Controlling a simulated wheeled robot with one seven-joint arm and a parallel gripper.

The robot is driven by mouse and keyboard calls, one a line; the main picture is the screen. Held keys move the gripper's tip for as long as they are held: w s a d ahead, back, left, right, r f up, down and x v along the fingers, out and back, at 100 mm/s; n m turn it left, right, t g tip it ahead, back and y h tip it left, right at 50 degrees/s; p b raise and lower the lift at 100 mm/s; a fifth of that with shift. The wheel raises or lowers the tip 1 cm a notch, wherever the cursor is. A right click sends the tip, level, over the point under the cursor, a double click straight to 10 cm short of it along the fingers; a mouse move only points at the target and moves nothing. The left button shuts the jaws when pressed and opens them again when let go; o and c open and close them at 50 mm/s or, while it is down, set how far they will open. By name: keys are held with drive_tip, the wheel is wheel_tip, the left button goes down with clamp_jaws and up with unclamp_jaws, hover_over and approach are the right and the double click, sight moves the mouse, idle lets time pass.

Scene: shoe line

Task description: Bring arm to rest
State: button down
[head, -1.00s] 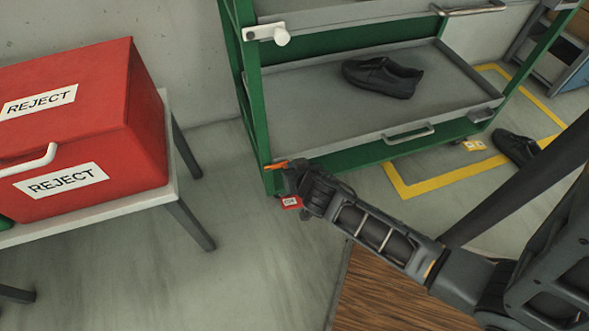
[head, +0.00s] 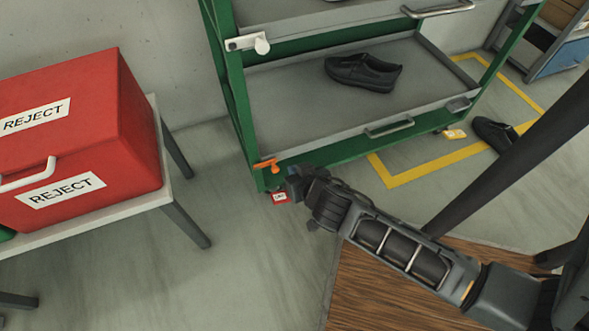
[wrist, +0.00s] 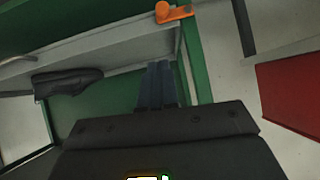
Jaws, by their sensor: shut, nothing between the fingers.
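My gripper (head: 292,183) is at the end of my dark arm, low in front of the green rack's front left post in the head view. In the wrist view its fingers (wrist: 157,85) are together, with nothing held between them. The green rack (head: 233,100) stands ahead, with a grey lower shelf tray. An orange latch (head: 267,165) sits on the rack close to my gripper; it also shows at the top of the wrist view (wrist: 172,13). A black shoe (head: 362,72) lies on the lower shelf and shows in the wrist view (wrist: 67,82).
A red REJECT box (head: 85,140) stands on a white table (head: 150,200) at the left. A red tag (head: 280,197) is near the rack's foot. Another black shoe (head: 495,134) lies on the floor by yellow tape (head: 420,172). Floor between table and arm is clear.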

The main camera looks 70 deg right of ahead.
idle(0.4)
drive_tip(key=s+a+r+n+t+y, duration=0.3)
drive_tip(key=s+a+r+n+y, duration=0.15)
drive_tip(key=a+r, duration=0.45)
drive_tip(key=s+a+r+n+t+y, duration=0.3)
drive_tip(key=s+a+r+n+t, duration=0.15)
drive_tip(key=a+r, duration=0.4)
wheel_tip(320, 180, up, 28)
drive_tip(key=s+a+n+p, duration=0.1)
drive_tip(key=s+p, duration=0.1)
drive_tip(key=p, duration=1.8)
drive_tip(key=shift+a+f+n+y+p, duration=0.25)
drive_tip(key=shift+a+n+y+p, duration=0.05)
drive_tip(key=shift+n+y+p, duration=0.1)
drive_tip(key=shift+s, duration=0.1)
